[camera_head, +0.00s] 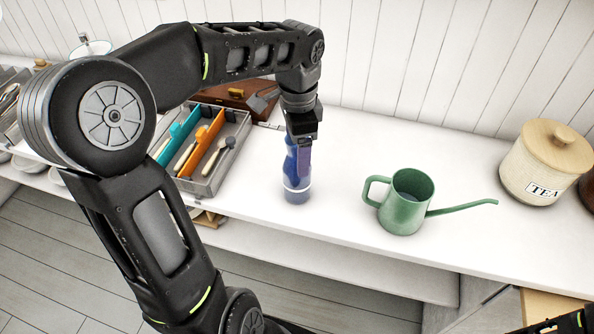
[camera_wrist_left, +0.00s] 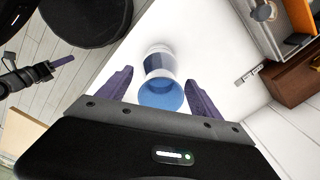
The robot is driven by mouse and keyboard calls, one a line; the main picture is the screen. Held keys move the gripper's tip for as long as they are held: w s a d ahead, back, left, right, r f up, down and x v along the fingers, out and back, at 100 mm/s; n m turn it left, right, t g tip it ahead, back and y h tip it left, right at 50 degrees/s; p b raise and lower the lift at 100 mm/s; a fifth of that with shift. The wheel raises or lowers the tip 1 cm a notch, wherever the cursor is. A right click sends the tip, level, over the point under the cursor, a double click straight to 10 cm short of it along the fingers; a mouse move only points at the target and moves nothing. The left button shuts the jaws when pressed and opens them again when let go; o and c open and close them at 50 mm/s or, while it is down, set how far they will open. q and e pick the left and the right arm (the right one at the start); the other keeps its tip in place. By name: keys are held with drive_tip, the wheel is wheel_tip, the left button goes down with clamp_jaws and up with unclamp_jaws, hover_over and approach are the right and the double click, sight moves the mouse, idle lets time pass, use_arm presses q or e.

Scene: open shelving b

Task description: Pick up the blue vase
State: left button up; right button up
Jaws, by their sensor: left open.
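The blue vase (camera_head: 297,186), with a pale band low on its body, stands upright on the white shelf top. My left gripper (camera_head: 302,158) is above and in front of it, pointing down and hiding part of its upper body. In the left wrist view the vase (camera_wrist_left: 160,93) sits between the two spread purple fingers of the open left gripper (camera_wrist_left: 159,76); I cannot tell whether either finger touches it. My right gripper (camera_wrist_left: 60,64) shows small at the left of the wrist view, away from the vase; its jaw opening is unclear.
A green watering can (camera_head: 405,206) stands right of the vase, its spout pointing right. A grey cutlery tray (camera_head: 212,184) is close on the left, with a brown wooden case (camera_head: 238,95) behind. A tea canister (camera_head: 542,165) is far right. The shelf's front edge is near.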

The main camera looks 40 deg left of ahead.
use_arm(q)
drive_tip(key=shift+f, duration=0.2)
drive_tip(key=shift+c, duration=0.2)
clamp_jaws()
idle(0.9)
